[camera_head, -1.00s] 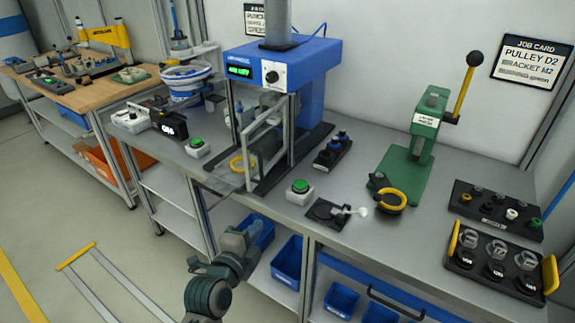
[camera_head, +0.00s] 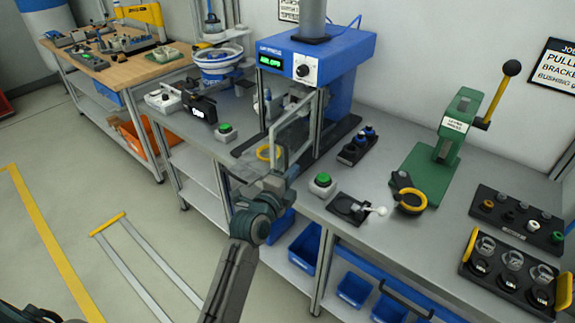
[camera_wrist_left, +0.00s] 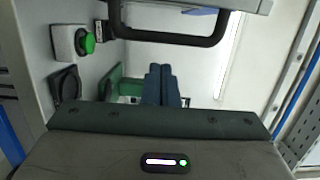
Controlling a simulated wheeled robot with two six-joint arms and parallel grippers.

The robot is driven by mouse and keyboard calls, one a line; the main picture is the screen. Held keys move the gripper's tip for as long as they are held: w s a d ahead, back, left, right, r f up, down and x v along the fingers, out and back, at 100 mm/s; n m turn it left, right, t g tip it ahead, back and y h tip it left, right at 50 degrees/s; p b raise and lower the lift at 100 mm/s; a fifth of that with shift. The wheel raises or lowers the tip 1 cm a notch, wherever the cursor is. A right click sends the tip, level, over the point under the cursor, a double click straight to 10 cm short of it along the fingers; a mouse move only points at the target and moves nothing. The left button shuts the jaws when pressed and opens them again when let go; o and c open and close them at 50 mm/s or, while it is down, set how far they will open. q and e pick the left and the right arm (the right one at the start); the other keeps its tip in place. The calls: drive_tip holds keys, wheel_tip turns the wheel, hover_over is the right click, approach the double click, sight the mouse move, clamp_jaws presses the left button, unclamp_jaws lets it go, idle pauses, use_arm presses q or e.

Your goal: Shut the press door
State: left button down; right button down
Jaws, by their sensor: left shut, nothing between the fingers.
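The blue press (camera_head: 340,65) stands on the grey bench at the middle of the head view. Its clear door (camera_head: 292,133) with a pale metal frame stands open, swung out toward the front. My left gripper (camera_head: 278,178) is shut and empty, at the bench's front edge just below and in front of the door. In the left wrist view its dark blue fingers (camera_wrist_left: 161,86) are together. A black bar handle (camera_wrist_left: 170,38) crosses the top of that view, apart from the fingers. Whether gripper and door touch is unclear. My right gripper is out of view.
A green button box (camera_head: 322,184) and a black fixture with a white-tipped lever (camera_head: 351,208) stand right of the gripper. A green hand press (camera_head: 440,150) stands further right. Another green button (camera_head: 225,131) is left of the press. The floor in front is open.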

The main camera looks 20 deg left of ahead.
use_arm(q)
drive_tip(key=shift+w+a, duration=0.3)
drive_tip(key=shift+a, duration=0.45)
